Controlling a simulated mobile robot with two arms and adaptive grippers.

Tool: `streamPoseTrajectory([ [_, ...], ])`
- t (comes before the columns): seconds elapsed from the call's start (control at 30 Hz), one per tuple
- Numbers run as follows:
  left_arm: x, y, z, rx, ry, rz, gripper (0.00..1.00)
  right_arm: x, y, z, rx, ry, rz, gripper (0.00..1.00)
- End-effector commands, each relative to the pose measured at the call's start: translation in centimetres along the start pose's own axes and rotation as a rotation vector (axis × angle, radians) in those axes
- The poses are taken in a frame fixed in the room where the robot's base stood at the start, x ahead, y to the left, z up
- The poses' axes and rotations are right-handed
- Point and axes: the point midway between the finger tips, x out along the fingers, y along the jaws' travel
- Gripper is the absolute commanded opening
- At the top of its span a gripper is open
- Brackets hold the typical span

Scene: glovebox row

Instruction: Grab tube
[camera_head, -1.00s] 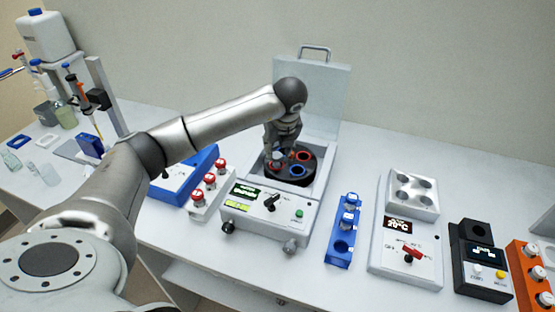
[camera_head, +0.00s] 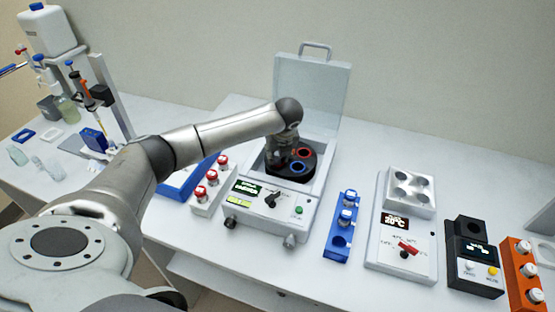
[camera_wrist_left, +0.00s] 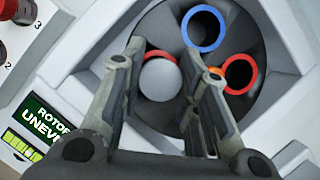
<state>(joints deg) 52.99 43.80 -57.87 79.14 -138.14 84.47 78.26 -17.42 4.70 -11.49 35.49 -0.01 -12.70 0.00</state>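The centrifuge (camera_head: 265,210) stands with its lid (camera_head: 311,88) raised. Its dark rotor (camera_head: 300,171) has slots ringed in red, blue and orange. In the left wrist view, a tube with a round grey-white cap (camera_wrist_left: 160,79) sits in a red-ringed slot. Blue-ringed (camera_wrist_left: 203,28) and red-ringed (camera_wrist_left: 239,74) slots beside it look empty; the orange one is mostly hidden. My left gripper (camera_wrist_left: 167,58) is open, with a finger on either side of the cap and small gaps visible. In the head view my left gripper (camera_head: 279,160) is down in the bowl, hiding the tube. My right gripper is not in view.
A white rack (camera_head: 212,198) with red-capped tubes stands close left of the centrifuge. A blue rack (camera_head: 338,242) with white-capped tubes stands to its right, then a heater block (camera_head: 400,240), a black device (camera_head: 474,260) and an orange rack (camera_head: 522,278). The raised lid stands behind the bowl.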

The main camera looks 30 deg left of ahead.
Motion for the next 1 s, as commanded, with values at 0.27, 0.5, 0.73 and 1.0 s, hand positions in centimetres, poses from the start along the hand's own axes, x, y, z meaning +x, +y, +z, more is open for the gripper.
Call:
streamPoseTrajectory([
  [0.27,-0.1,0.0,0.0,0.0,0.0,0.0,0.1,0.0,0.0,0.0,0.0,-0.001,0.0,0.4],
  [0.5,-1.9,-0.1,0.9,-0.002,-0.003,-0.003,0.1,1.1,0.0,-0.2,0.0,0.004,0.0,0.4],
  [0.73,-6.2,-0.1,2.7,-0.002,-0.003,-0.005,0.1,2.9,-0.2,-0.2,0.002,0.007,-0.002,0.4],
  [1.0,-9.1,0.0,3.7,0.005,0.0,-0.002,0.1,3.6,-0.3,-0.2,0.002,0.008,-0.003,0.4],
])
